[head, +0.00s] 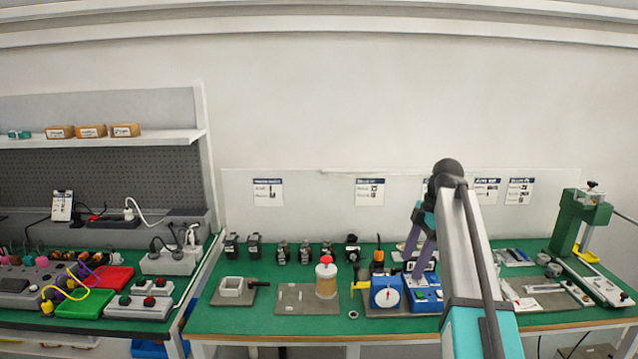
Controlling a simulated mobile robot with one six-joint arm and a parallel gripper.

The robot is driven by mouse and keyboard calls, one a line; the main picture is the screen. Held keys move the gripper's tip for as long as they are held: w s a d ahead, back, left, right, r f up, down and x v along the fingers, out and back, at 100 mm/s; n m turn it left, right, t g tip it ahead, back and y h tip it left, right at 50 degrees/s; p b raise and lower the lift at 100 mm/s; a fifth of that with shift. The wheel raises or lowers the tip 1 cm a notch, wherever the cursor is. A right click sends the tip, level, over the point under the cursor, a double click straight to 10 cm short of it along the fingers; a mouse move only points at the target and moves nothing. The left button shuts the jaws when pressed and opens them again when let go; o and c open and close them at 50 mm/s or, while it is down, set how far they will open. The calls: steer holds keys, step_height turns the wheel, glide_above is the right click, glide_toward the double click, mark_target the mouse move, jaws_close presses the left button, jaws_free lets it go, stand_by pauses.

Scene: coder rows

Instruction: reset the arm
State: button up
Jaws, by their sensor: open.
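My arm rises from the lower right of the head view and bends at a dark joint. From there its end hangs down over the green workbench (240,322). My gripper (413,262) has dark purple fingers, spread apart, with nothing seen between them. It appears in front of the blue devices at the right-centre of the bench. I cannot tell how high it is above them. The arm hides part of the bench and the wall behind it.
A blue device with a white dial (387,297) and a blue box (426,299) stand near the gripper. A jar with a red knob (326,278) is left of them. A green press (580,225) stands at right. A second bench holds trays (85,303) at left.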

steer(key=s+a+f+g, duration=0.25)
steer(key=s+f, duration=0.25)
steer(key=f, duration=0.8)
steer(key=s+a+f+m+g, duration=0.1)
steer(key=s+a+f, duration=0.35)
steer(key=f, duration=0.85)
steer(key=s+a+f+g, duration=0.2)
steer(key=s+f, duration=0.5)
steer(key=f, duration=0.6)
steer(key=s+f+m+h, duration=0.1)
steer(key=s+f+m, duration=0.7)
steer(key=s, duration=0.6)
steer(key=s+f+m+h, duration=0.2)
steer(key=s+f+m, duration=0.7)
steer(key=s+f, duration=0.4)
steer(key=shift+s+d+f, duration=0.25)
steer(key=shift+s+d, duration=0.15)
steer(key=shift+s, duration=0.55)
steer(key=shift+c, duration=0.4)
